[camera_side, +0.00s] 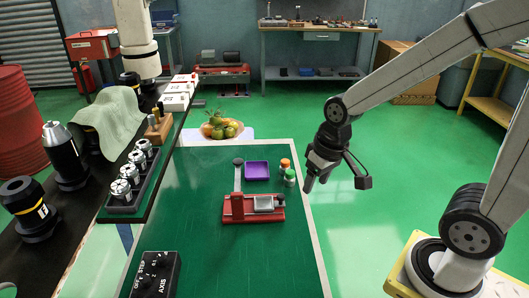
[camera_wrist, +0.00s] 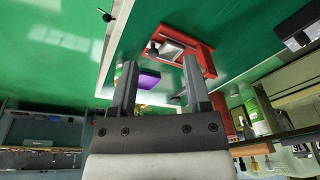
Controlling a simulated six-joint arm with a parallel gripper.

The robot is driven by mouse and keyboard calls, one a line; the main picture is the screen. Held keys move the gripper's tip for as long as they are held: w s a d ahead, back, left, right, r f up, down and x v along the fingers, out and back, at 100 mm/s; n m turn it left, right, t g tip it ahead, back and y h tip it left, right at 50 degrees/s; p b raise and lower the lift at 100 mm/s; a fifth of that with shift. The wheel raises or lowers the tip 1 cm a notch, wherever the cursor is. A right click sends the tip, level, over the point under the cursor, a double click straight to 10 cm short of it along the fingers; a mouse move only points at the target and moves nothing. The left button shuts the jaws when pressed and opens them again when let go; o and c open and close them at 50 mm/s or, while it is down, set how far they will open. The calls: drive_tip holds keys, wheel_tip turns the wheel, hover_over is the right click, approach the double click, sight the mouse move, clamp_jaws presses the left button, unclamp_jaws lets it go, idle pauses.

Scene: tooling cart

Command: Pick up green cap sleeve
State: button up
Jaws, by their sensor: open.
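The green cap sleeve (camera_side: 289,178) stands upright near the right edge of the green cart top in the side view. It is a small pale cylinder with a green top, just in front of a similar orange-topped sleeve (camera_side: 285,165). My gripper (camera_side: 314,180) hangs in the air to the right of the sleeves, by the cart's right edge, apart from them. In the wrist view my gripper (camera_wrist: 162,72) has its two fingers spread with nothing held between them. I cannot make out the green cap sleeve clearly in the wrist view.
A purple tray (camera_side: 257,170) lies left of the sleeves; it also shows in the wrist view (camera_wrist: 149,80). A red vise-like fixture (camera_side: 236,209) stands in front of them. A black control box (camera_side: 155,275) is at the near left.

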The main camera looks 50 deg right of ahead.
drive_tip(key=w+d+m+g+y, duration=0.1)
drive_tip(key=w+d+m, duration=0.1)
drive_tip(key=m, duration=0.2)
drive_tip(key=m+t+y, duration=0.7)
drive_tip(key=m+y, duration=0.2)
drive_tip(key=m, duration=1.1)
hover_over(294, 171)
drive_tip(key=s+d, duration=0.3)
drive_tip(key=f, duration=1.3)
drive_tip(key=shift+d+f, duration=0.15)
drive_tip(key=shift+d, duration=0.1)
drive_tip(key=shift+x, duration=1.35)
drive_tip(key=shift+w, duration=0.1)
drive_tip(key=shift+x, duration=2.55)
